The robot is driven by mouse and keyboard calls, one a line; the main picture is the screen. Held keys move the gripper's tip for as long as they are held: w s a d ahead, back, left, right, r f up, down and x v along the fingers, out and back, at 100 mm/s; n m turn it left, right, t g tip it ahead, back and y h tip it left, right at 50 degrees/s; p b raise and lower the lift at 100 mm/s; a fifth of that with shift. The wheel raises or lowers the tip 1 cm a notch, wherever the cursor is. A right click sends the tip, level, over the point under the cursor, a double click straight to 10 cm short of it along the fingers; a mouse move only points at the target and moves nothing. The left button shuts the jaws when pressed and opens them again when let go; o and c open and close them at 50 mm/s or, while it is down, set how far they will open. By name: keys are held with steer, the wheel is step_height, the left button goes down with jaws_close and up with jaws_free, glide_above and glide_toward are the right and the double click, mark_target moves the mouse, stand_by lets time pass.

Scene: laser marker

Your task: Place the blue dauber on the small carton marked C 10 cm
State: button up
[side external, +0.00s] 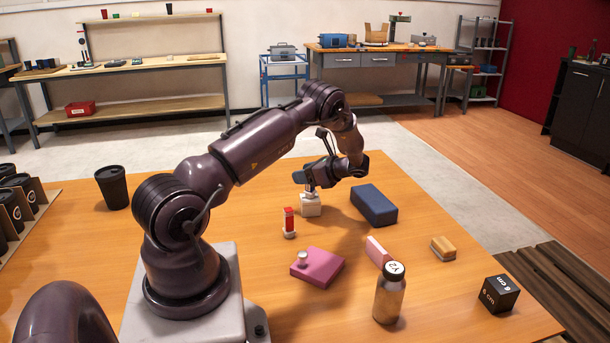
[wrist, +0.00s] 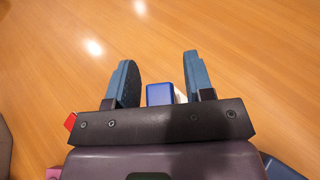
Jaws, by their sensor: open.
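A pale piece, seemingly the dauber's lower end (side external: 310,194), stands upright on top of the carton in the side view; the upper part is hidden by the gripper. No marking on the carton can be read.
A red dauber (side external: 289,222) stands close in front of the carton. A dark blue box (side external: 373,205) lies to its right. A pink box (side external: 318,267), pink block (side external: 377,251), bottle (side external: 389,297), brush (side external: 443,248) and black cube (side external: 499,295) are nearer. A black cup (side external: 112,188) stands left.

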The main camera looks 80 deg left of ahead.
steer(key=v, duration=1.1)
steer(key=w+d+r+n+t+h, duration=0.1)
steer(key=d+r+n+t+h, duration=0.25)
steer(key=d+r, duration=0.65)
steer(key=s+d+r+n+t+h, duration=0.1)
steer(key=s+d+r+n+t, duration=0.15)
steer(key=d+r+t, duration=0.45)
steer(key=s+d+r+n+t+h, duration=0.1)
steer(key=s+d+r+t+h, duration=0.1)
steer(key=s+d, duration=0.5)
steer(key=s+d+r+n+t+h, duration=0.2)
steer(key=s+d, duration=0.5)
steer(key=d, duration=0.4)
steer(key=shift+d+t+h, duration=0.2)
steer(key=shift+t+h, duration=0.15)
steer(key=shift+h, duration=0.2)
